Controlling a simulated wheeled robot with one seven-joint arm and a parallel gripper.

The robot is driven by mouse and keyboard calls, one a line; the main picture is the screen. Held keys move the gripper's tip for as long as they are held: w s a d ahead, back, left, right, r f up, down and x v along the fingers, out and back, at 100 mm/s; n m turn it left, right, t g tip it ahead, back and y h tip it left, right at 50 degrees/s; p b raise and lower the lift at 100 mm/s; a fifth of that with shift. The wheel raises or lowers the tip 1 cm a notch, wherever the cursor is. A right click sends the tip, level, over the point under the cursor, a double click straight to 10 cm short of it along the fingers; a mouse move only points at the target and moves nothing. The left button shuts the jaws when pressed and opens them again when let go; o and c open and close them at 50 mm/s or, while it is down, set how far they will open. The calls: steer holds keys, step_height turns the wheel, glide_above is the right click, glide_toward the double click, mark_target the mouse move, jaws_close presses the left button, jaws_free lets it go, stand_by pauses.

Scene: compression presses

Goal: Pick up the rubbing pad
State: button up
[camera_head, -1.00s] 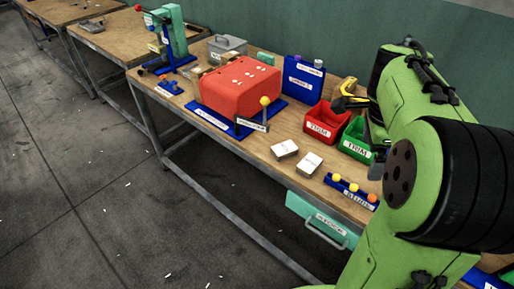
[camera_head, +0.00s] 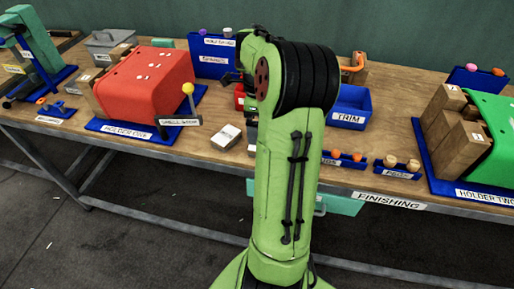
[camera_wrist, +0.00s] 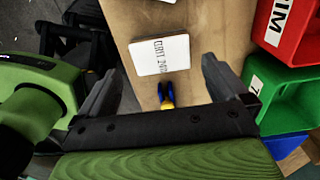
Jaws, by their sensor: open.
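A rubbing pad, a pale block with printed grit lettering (camera_wrist: 160,55), lies flat on the wooden bench in the wrist view. My gripper (camera_wrist: 163,72) is open, with its two dark fingers on either side of the pad's near end in the picture and nothing held. I cannot tell how far above the pad the fingers are. In the head view one pale pad (camera_head: 226,137) lies on the bench left of my arm. A second pad is mostly hidden behind my arm there. My gripper is largely hidden by the arm in that view.
A red holder block (camera_head: 145,82) with a yellow-knobbed lever (camera_head: 188,90) stands left of the pads. A red bin (camera_wrist: 285,28) and a green bin (camera_wrist: 275,88) stand right in the wrist view. A blue TRIM bin (camera_head: 350,108) and small knob racks (camera_head: 345,160) lie right of my arm.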

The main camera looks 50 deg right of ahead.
step_height(320, 180, down, 7)
steer(key=shift+f+b, duration=0.1)
steer(key=shift+b, duration=1.05)
steer(key=c, duration=0.7)
steer(key=shift+o, duration=0.2)
step_height(320, 180, up, 10)
steer(key=p, duration=0.3)
steer(key=shift+p, duration=0.3)
